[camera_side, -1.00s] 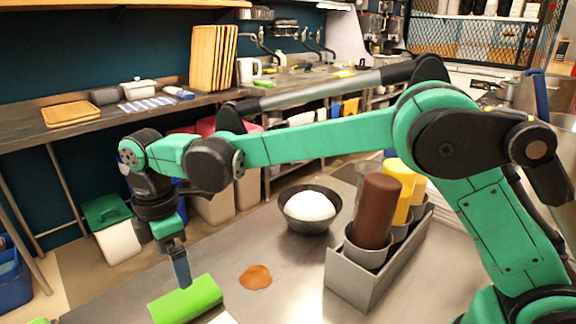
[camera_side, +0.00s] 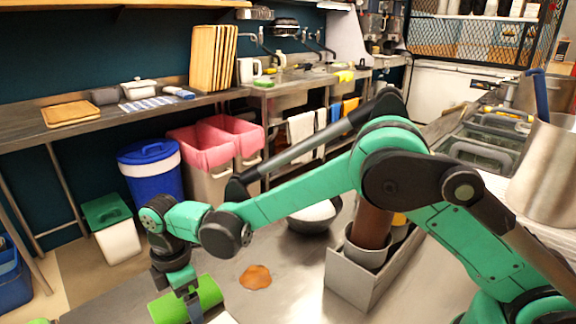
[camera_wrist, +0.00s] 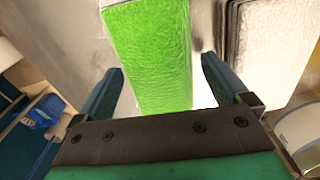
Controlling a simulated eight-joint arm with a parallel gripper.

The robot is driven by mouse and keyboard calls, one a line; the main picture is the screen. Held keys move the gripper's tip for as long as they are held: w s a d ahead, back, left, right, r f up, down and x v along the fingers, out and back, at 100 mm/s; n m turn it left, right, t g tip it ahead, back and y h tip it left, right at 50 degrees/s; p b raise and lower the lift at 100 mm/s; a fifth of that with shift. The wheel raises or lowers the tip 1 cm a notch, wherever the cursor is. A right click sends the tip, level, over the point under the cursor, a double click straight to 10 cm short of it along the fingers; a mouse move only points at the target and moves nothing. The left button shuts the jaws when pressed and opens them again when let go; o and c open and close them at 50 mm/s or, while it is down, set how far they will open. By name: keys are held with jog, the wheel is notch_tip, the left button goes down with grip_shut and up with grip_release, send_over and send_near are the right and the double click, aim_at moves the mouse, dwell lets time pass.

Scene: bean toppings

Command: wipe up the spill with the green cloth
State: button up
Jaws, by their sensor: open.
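The green cloth (camera_side: 207,293) lies as a long rolled or folded bundle near the front left of the steel counter. It also shows in the wrist view (camera_wrist: 152,50), stretching between and beyond my fingers. My gripper (camera_side: 190,309) is right at the cloth, pointing down. In the wrist view my gripper (camera_wrist: 165,92) is open, with one finger on each side of the cloth; whether they touch it I cannot tell. The spill (camera_side: 255,277) is a small orange-brown patch on the counter, to the right of the cloth and apart from it.
A metal holder (camera_side: 345,284) with a brown bottle (camera_side: 371,229) stands right of the spill. A dark bowl (camera_side: 312,222) with white contents sits behind it, partly covered by my arm. The counter around the spill is clear.

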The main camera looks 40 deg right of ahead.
jog(key=c, duration=1)
jog(key=shift+r, duration=2.5)
